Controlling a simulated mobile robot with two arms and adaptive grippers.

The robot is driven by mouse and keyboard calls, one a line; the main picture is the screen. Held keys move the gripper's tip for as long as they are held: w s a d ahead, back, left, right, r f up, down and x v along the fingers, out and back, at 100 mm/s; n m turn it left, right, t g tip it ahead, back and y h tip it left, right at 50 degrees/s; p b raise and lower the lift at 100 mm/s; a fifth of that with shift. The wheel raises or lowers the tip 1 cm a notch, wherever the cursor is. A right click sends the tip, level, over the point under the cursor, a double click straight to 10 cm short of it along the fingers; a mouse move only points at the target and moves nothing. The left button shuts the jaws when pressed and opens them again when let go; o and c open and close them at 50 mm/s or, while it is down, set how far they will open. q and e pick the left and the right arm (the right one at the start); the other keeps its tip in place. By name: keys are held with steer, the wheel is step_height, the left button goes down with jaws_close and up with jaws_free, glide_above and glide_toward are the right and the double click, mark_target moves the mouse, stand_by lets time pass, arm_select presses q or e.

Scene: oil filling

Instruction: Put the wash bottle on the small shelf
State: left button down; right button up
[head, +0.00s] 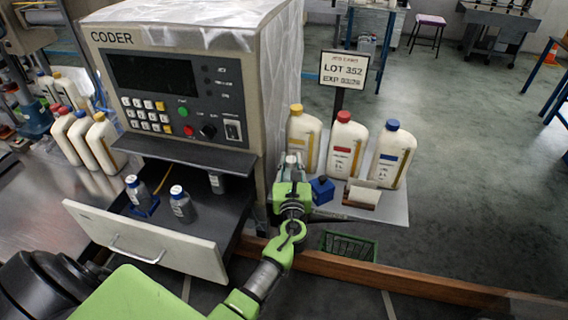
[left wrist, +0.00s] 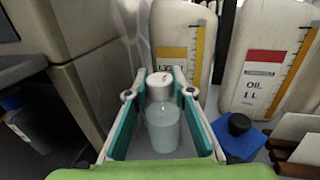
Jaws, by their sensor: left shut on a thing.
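My left gripper (head: 292,178) is at the left end of the small shelf (head: 392,208) in the head view. In the left wrist view its fingers (left wrist: 160,92) are closed around a small pale translucent bottle (left wrist: 163,130) with a white cap, apparently the wash bottle. The bottle looks upright. Only a little of it shows between the fingers in the head view. I cannot tell whether its base touches the shelf. My right gripper is not in view.
The shelf also holds jugs with yellow (head: 304,140), red (head: 343,145) and blue (head: 391,155) caps, a blue inkwell-like block (head: 322,189) and a card holder (head: 362,195). The coder machine (head: 200,95) stands left, above an open drawer (head: 148,240) with small bottles.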

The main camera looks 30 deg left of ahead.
arm_select(q)
steer(key=shift+s+a+f, duration=0.15)
steer(key=shift+a, duration=0.1)
steer(key=c, duration=1.8)
jaws_free()
steer(key=shift+s+d, duration=0.1)
steer(key=shift+d, duration=0.25)
steer(key=shift+o, duration=0.2)
steer(key=shift+d+r, duration=0.2)
steer(key=shift+d, duration=0.05)
steer(key=shift+a, duration=0.15)
steer(key=shift+f, duration=0.1)
steer(key=b+v, duration=0.1)
steer(key=v, duration=0.9)
steer(key=shift+s+d+b, duration=0.2)
steer(key=shift+s+b, duration=0.1)
steer(key=shift+b, duration=0.1)
steer(key=shift+s+d, duration=0.3)
steer(key=shift+s, duration=0.15)
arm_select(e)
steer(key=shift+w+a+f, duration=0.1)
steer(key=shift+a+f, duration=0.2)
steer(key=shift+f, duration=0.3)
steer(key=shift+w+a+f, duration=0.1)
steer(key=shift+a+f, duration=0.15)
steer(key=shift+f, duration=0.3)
